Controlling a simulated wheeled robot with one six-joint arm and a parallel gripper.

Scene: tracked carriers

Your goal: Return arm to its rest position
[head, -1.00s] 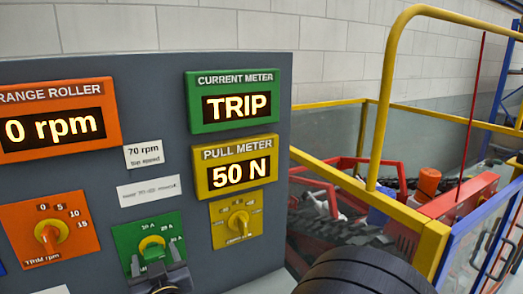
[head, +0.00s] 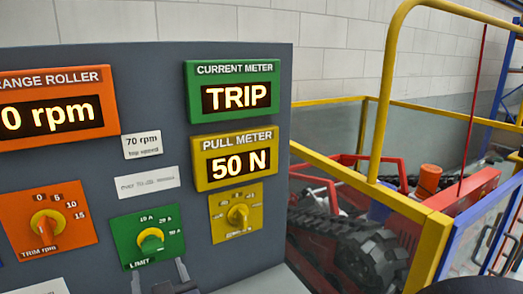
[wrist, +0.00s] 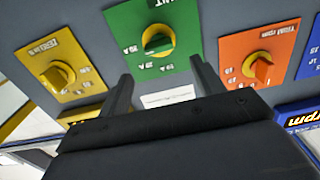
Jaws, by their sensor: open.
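My gripper (head: 159,277) shows at the bottom edge of the head view, in front of the grey control panel (head: 155,80). Its two dark fingers are apart with nothing between them. In the wrist view, my gripper (wrist: 160,72) points at the panel, which appears upside down. The green LIMIT dial (head: 150,241) is just above the fingertips in the head view; it also shows between and beyond them in the wrist view (wrist: 158,40). I cannot tell the exact gap, but no contact shows. Most of my arm is out of view.
The orange trim dial (head: 46,223) and yellow dial (head: 238,214) flank the green one. The current meter (head: 235,97) reads TRIP; the pull meter (head: 232,165) reads 50 N. A yellow railing (head: 385,95) and tracked machine (head: 370,255) are at right.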

